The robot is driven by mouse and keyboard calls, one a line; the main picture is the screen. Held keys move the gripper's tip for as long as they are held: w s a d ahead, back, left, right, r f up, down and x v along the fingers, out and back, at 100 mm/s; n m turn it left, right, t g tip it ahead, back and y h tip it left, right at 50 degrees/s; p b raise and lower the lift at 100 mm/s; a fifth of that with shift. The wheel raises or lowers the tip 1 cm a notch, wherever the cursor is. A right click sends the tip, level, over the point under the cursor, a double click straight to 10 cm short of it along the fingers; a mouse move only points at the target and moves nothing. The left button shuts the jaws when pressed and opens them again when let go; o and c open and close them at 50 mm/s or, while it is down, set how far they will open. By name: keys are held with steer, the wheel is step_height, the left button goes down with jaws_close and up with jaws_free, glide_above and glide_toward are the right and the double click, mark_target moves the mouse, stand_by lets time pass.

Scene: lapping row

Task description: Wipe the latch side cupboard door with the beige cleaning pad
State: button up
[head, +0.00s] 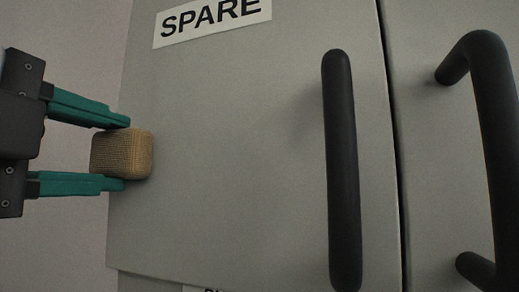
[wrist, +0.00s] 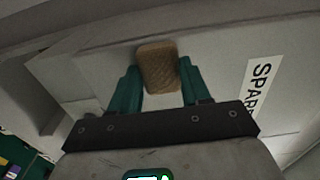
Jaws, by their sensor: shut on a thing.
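The beige cleaning pad (head: 122,155) is a small ribbed block between the green fingers of my gripper (head: 118,155). My gripper is shut on it, and the pad also shows in the wrist view (wrist: 158,68). In the head view the pad overlaps the left edge of the grey cupboard door (head: 235,170). I cannot tell whether it touches the door face. The door carries a white label reading SPARE (head: 212,20) at its top and a black vertical bar handle (head: 342,170) on its right side.
A second grey door with a black handle (head: 492,130) stands to the right, past a dark narrow gap. Part of another label (head: 205,289) shows at the bottom edge. The door face between pad and handle is clear. A plain wall (head: 60,250) lies to the left.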

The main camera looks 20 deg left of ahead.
steer(key=s, duration=0.6)
steer(key=shift+a+b, duration=0.2)
steer(key=shift+b, duration=0.1)
stand_by(0.3)
steer(key=s, duration=0.3)
steer(key=shift+a, duration=0.1)
